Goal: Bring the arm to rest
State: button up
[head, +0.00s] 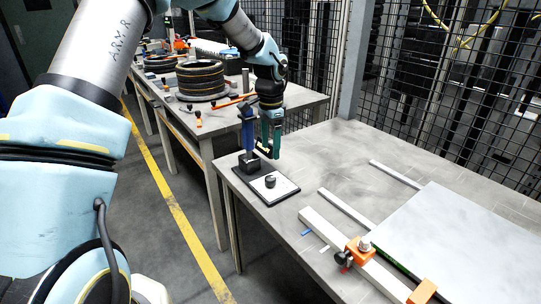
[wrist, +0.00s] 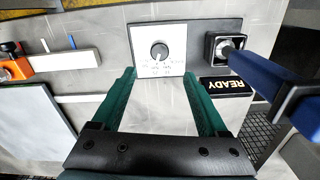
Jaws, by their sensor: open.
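My gripper (head: 269,146) is at the end of my extended arm, over the near-left part of the grey table (head: 335,148). Its two green fingers also show in the wrist view (wrist: 160,80); they are spread apart with nothing between them. A white plate with a black knob (wrist: 159,51) lies beyond the fingertips. The same knob (head: 270,181) shows in the head view, just below my gripper. A blue-handled lever (head: 247,128) stands on a black block close beside the left of my gripper. Contact with the lever cannot be told.
A black READY label (wrist: 227,86) lies by the lever base. A fixture with orange clamps (head: 359,250) and a large pale panel (head: 460,235) takes up the table's right side. Stacked tyres (head: 200,78) stand on the farther table. A wire mesh fence (head: 450,90) runs behind.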

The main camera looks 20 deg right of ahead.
dwell(0.4)
jog(key=s+a+r+n, duration=0.15)
jog(key=a+n, duration=0.25)
jog(key=a, duration=0.7)
jog(key=a+r+n, duration=0.3)
jog(key=a+n, duration=0.1)
jog(key=a, duration=0.7)
jog(key=s+a+n, duration=0.4)
jog(key=a, duration=0.3)
jog(key=s+a+r+n+t, duration=0.1)
jog(key=s+a+n, duration=0.3)
jog(key=a, duration=0.3)
jog(key=shift+s+a+n+t, duration=0.3)
jog(key=shift+s+a, duration=0.05)
jog(key=shift+s, duration=0.45)
